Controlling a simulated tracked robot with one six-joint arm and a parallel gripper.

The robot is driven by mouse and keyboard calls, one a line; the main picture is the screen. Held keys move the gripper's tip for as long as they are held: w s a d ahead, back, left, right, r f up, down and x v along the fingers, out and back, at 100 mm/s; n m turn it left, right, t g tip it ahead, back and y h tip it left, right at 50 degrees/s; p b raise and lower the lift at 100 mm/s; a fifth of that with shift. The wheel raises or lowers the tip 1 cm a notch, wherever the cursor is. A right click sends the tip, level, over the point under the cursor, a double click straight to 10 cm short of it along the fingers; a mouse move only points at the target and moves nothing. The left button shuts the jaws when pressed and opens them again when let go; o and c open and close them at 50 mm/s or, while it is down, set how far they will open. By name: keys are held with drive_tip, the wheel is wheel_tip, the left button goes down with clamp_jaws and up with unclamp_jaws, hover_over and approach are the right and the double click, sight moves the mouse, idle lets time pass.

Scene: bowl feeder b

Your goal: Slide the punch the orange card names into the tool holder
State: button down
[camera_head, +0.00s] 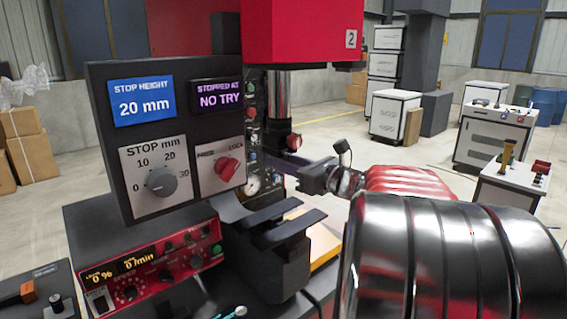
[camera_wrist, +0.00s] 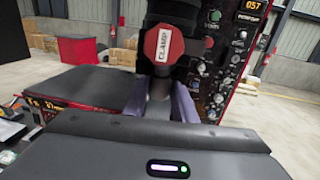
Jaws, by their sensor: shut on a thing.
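My gripper (camera_head: 304,180) is at the press, under its ram, and in the wrist view (camera_wrist: 160,108) its two purple-grey fingers are shut on a grey punch (camera_wrist: 159,88). The punch stands roughly upright. Its top is directly under the dark tool holder (camera_wrist: 172,14) and partly behind the red CLAMP knob (camera_wrist: 164,45); I cannot tell whether it is inside the holder. The tool holder (camera_head: 278,133) and red knob (camera_head: 294,141) also show in the head view. I cannot make out an orange card with a readable name.
A black panel (camera_head: 103,100) reads stop height 20 mm and stopped at NO TRY. A red control box (camera_head: 150,268) and dark brackets (camera_head: 285,218) stand below it. The press's instrument column (camera_wrist: 232,50) rises close at right. White cabinets (camera_head: 490,135) stand far off.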

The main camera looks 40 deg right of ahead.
drive_tip(key=shift+w, duration=0.15)
drive_tip(key=c, duration=1.4)
unclamp_jaws()
drive_tip(key=s, duration=0.4)
drive_tip(key=s+d, duration=0.1)
drive_tip(key=s, duration=0.4)
drive_tip(key=s+d, duration=0.1)
drive_tip(key=s, duration=0.3)
drive_tip(key=shift+s, duration=0.3)
